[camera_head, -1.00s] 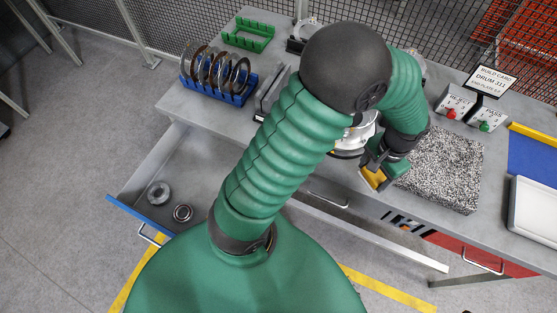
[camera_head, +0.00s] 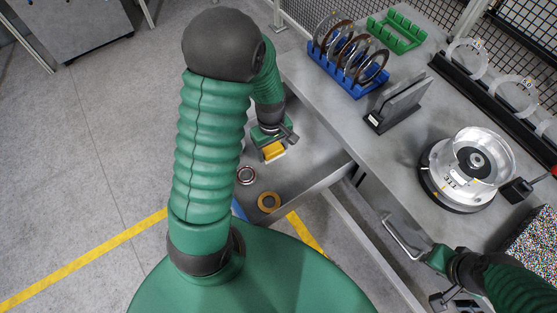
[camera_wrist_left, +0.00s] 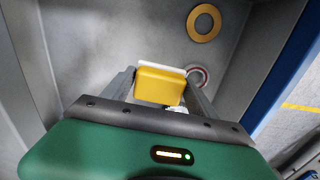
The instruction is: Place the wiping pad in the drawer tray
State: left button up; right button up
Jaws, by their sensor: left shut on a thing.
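The wiping pad (camera_head: 273,151) is a yellow block with a white underside edge. My left gripper (camera_head: 272,141) is shut on it, over the open grey drawer tray (camera_head: 309,160). In the left wrist view the pad (camera_wrist_left: 160,86) sits between the fingers, with the tray floor (camera_wrist_left: 105,40) behind it. The gap between pad and tray floor is hard to judge. My right gripper (camera_head: 446,282) is at the lower right, near a drawer handle (camera_head: 403,238); its jaw state is unclear.
In the tray lie a gold ring (camera_head: 269,202) and a red-and-silver ring (camera_head: 246,175). On the bench stand a blue rack of discs (camera_head: 345,72), a green rack (camera_head: 397,32), a grey upright holder (camera_head: 400,103) and a round metal drum (camera_head: 466,170).

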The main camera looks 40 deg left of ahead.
aim_at(273, 169)
pick_arm(q)
jog(key=f, duration=0.2)
jog(key=a+f, duration=0.1)
jog(key=shift+s+f+n, duration=0.25)
jog(key=shift+f+n, duration=0.1)
jog(key=shift+n, duration=0.05)
jog(key=f, duration=0.4)
jog(key=d+f+b, duration=0.1)
jog(key=f, duration=0.1)
jog(key=shift+w+f, duration=0.15)
jog(key=shift+f, duration=0.15)
jog(key=shift+a+f, duration=0.15)
jog(key=shift+a, duration=0.1)
jog(key=o, duration=1.1)
jog(key=shift+o, duration=0.4)
jog(key=shift+d, duration=0.1)
jog(key=shift+r, duration=0.2)
